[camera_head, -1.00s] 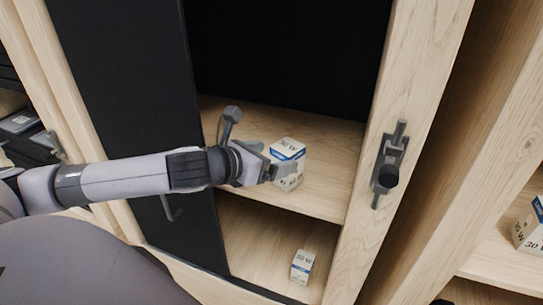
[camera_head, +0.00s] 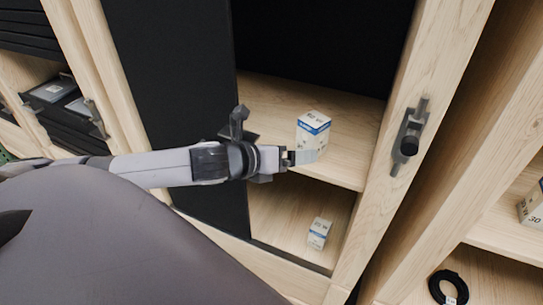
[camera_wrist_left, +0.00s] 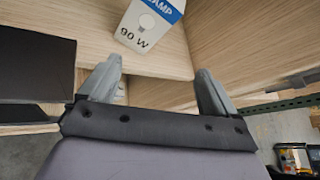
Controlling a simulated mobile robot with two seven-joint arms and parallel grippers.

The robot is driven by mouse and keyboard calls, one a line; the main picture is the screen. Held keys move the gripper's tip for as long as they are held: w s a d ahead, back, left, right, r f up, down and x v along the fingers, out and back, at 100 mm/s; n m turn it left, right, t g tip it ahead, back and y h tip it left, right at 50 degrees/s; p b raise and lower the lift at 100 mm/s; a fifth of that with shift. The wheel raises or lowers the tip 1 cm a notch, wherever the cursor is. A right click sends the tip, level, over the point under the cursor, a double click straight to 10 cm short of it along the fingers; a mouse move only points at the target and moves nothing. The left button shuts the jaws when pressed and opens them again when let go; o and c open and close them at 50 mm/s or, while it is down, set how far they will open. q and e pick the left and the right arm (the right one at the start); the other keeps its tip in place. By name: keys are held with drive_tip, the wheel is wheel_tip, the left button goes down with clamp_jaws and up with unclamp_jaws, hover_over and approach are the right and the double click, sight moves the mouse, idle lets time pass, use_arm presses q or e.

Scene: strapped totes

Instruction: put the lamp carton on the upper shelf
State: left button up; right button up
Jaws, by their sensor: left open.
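A white and blue lamp carton (camera_head: 313,132) stands upright on the upper shelf (camera_head: 350,165) of the open cabinet, near its front. In the left wrist view the carton (camera_wrist_left: 148,28) reads "90 W" and sits beyond the fingers, not between them. My left gripper (camera_head: 306,157) is open and empty, just in front of the carton at the shelf's front edge. Contact there cannot be told. My right gripper is not in view.
A smaller white and blue carton (camera_head: 319,233) stands on the lower shelf. A dark door panel (camera_head: 165,90) is left of the opening; a post with a dark latch (camera_head: 408,137) is right. Further right are another carton (camera_head: 533,207) and a black coil (camera_head: 448,288).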

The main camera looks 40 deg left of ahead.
use_arm(q)
drive_tip(key=s+d+f+n, duration=0.3)
drive_tip(key=s+f+n, duration=0.2)
drive_tip(key=n, duration=0.5)
drive_tip(key=s+d+f+n+g, duration=0.1)
drive_tip(key=s+d+f+n, duration=0.1)
drive_tip(key=s+f+n, duration=0.4)
drive_tip(key=s+d+f+n+g+y, duration=0.1)
drive_tip(key=s+d+f+n, duration=0.2)
drive_tip(key=f+n, duration=0.9)
drive_tip(key=s+n, duration=0.2)
drive_tip(key=s, duration=0.1)
drive_tip(key=shift+s+d+n, duration=0.25)
drive_tip(key=shift+d+n, duration=0.1)
drive_tip(key=shift+n, duration=0.05)
